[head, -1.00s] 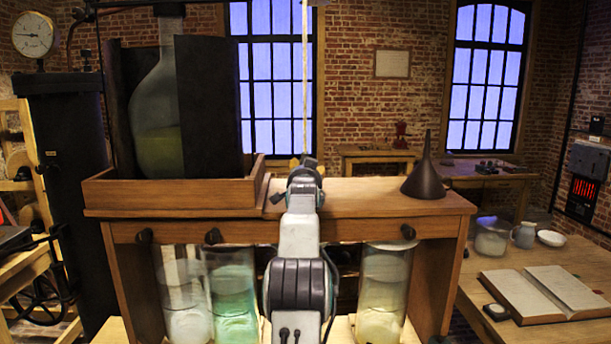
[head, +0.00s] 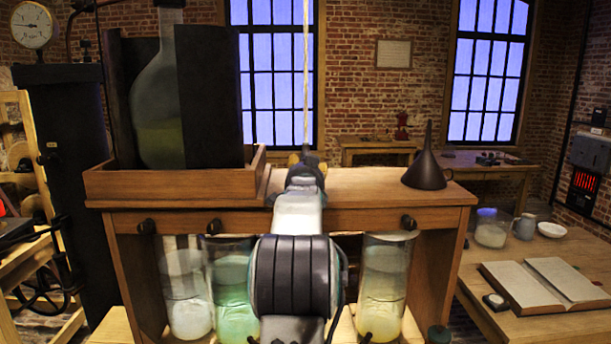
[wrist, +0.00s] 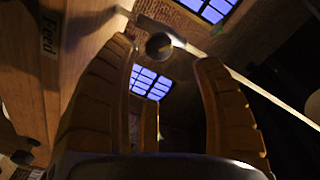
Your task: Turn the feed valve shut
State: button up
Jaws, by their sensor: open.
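My gripper (head: 306,160) is seen from behind in the head view, over the wooden stand, with only bits of its amber fingers showing. In the wrist view my gripper (wrist: 165,56) is open, its two ribbed fingers apart. A round dark knob (wrist: 158,46) shows between the fingertips, beside a pale bar; contact cannot be told. A "Feed" label (wrist: 48,36) is on wood at the upper left. I cannot tell for certain that this knob is the feed valve. My arm hides the middle of the stand's front in the head view.
The wooden stand (head: 370,186) has dark knobs (head: 408,222) along its front and glass jars (head: 384,285) below. A flask (head: 158,100) stands in a tray at left. A dark funnel (head: 427,172) is at right. A pale cord (head: 306,80) hangs above my gripper.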

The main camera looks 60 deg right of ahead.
jog(key=shift+v, duration=1.85)
